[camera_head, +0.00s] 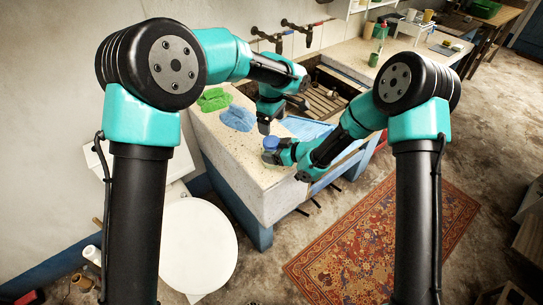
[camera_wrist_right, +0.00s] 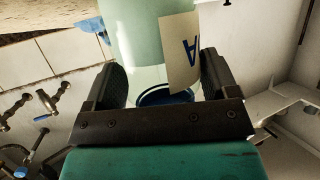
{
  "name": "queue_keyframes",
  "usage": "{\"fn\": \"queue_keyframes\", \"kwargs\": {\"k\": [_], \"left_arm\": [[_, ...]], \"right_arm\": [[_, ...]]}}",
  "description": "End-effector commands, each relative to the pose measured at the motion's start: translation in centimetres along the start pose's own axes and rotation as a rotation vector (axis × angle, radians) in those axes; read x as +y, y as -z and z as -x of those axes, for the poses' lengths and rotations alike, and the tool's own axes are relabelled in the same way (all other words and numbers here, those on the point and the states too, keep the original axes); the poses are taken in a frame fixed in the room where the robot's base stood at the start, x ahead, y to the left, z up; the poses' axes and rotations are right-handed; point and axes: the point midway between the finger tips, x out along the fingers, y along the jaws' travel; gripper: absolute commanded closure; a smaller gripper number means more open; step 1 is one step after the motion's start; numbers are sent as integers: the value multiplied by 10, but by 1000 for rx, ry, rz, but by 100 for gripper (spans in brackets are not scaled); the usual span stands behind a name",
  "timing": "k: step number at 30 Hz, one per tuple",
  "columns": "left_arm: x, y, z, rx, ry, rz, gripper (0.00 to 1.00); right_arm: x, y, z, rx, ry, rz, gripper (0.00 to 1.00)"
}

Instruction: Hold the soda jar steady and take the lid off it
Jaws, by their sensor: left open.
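The soda jar (camera_head: 267,157) stands on the pale stone top near its front corner, with its blue lid (camera_head: 271,143) on. In the right wrist view, which is upside down, the pale green jar (camera_wrist_right: 140,35) has a cream label with a blue letter, and the blue lid (camera_wrist_right: 165,97) shows lower down. My left gripper (camera_head: 264,126) is open, pointing down just above the lid. My right gripper (camera_head: 283,153) reaches the jar from the right. Its two fingers (camera_wrist_right: 165,78) stand apart at the jar's sides; whether they press on it is unclear.
A green cloth (camera_head: 214,99) and a blue cloth (camera_head: 237,117) lie on the stone top to the left and behind. Behind the arms is the trough (camera_head: 325,97) with wall taps (camera_head: 300,28). A green bottle (camera_head: 379,45) stands at the back right.

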Motion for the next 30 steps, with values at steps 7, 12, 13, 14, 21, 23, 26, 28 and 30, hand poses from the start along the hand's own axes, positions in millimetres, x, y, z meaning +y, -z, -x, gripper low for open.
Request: {"fn": "queue_keyframes", "kwargs": {"k": [7, 12, 13, 14, 21, 23, 26, 28, 30], "left_arm": [[0, 0, 0, 0, 0, 0, 16], [0, 0, 0, 0, 0, 0, 16], [0, 0, 0, 0, 0, 0, 16], [0, 0, 0, 0, 0, 0, 16], [0, 0, 0, 0, 0, -49, 16], [0, 0, 0, 0, 0, -88, 16], [0, 0, 0, 0, 0, -182, 16], [0, 0, 0, 0, 0, -265, 16], [0, 0, 0, 0, 0, -356, 16]], "right_arm": [[0, 0, 0, 0, 0, 0, 44], [0, 0, 0, 0, 0, 0, 60], [0, 0, 0, 0, 0, 0, 63], [0, 0, 0, 0, 0, 0, 66], [0, 0, 0, 0, 0, 0, 89], [0, 0, 0, 0, 0, 0, 89], [0, 0, 0, 0, 0, 0, 89], [0, 0, 0, 0, 0, 0, 89], [0, 0, 0, 0, 0, 0, 89]]}}
